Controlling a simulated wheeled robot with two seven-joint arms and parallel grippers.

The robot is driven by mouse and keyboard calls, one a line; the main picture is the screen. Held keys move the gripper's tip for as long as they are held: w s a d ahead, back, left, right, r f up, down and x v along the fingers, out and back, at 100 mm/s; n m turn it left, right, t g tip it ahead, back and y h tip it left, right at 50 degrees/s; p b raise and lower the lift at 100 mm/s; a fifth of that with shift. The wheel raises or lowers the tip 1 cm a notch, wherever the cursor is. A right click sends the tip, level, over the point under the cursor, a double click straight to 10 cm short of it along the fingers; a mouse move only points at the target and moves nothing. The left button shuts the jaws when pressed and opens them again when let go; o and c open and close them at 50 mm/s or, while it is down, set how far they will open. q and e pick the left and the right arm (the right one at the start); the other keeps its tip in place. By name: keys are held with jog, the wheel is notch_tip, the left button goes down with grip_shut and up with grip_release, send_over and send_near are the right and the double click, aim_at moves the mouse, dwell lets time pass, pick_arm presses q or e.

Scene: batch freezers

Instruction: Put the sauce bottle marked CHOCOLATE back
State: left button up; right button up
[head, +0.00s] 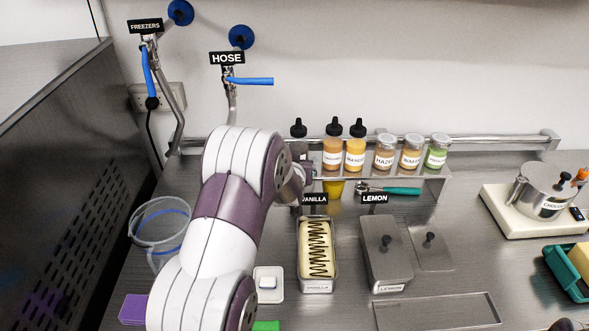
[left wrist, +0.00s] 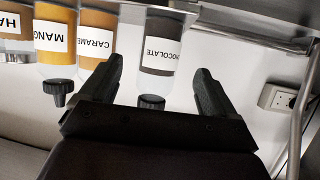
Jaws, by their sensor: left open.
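The CHOCOLATE sauce bottle (left wrist: 160,50), dark with a white label and black cap, shows upside down in the left wrist view. In the head view, a black-capped bottle (head: 299,130) at the left end of the rack row is mostly behind my left arm. It stands upright, in line with the other bottles. My left gripper (left wrist: 159,72) is open, its fingers on either side of the CHOCOLATE bottle. In the head view my arm hides much of this gripper. My right gripper is not in view.
The shelf rack (head: 430,173) also holds a caramel bottle (head: 332,148), a mango bottle (head: 355,150) and several jars close by. Below are the drizzled vanilla tub (head: 302,255) and lidded lemon tub (head: 375,265). A clear bucket (head: 160,235) stands left of my arm.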

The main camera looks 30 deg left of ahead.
pick_arm(q)
jog(key=s+d+f+m+g+h, duration=0.3)
jog(key=s+d+g+h, duration=0.15)
jog(key=s+d, duration=0.95)
jog(key=s+d+f+m+g, duration=0.1)
jog(key=s+d+g, duration=0.1)
jog(key=s, duration=0.5)
jog(key=s+d+m+g, duration=0.1)
jog(key=s+g, duration=0.3)
jog(key=s, duration=0.4)
jog(key=shift+s+d+f+h, duration=0.25)
jog(key=shift+d+f+h, duration=0.2)
jog(key=shift+d, duration=0.45)
jog(key=shift+d, duration=0.1)
jog(key=shift+c, duration=0.4)
